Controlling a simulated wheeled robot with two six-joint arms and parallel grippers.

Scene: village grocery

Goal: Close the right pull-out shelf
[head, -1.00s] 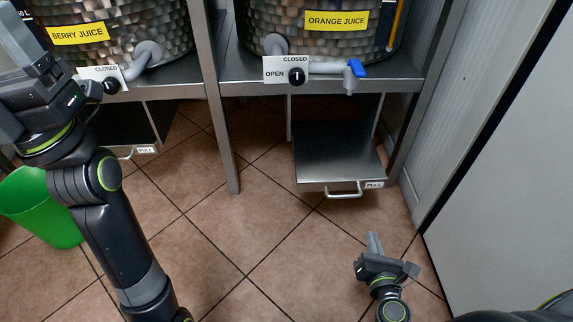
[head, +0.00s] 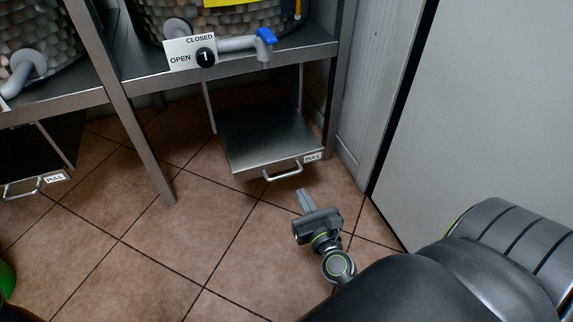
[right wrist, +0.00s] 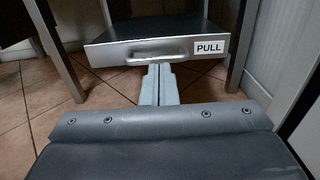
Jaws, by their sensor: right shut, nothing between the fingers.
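The right pull-out shelf (head: 268,135) is a flat metal tray under the counter, extended out toward me. Its front has a bar handle (head: 283,174) and a PULL label (head: 313,157). My right gripper (head: 305,200) is shut and empty, just in front of the shelf and a little below its front in the picture, fingers pointing toward it. In the right wrist view the shut fingers (right wrist: 159,80) point at the shelf front (right wrist: 120,52), below the handle (right wrist: 155,50). Whether they touch it I cannot tell. My left gripper is out of view.
A metal counter (head: 135,86) with a juice barrel and blue-handled tap (head: 265,38) stands above the shelf. A counter leg (head: 140,150) is to the left. Another pull-out shelf (head: 35,165) is at far left. A white panel (head: 470,110) bounds the right. Tiled floor in front is clear.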

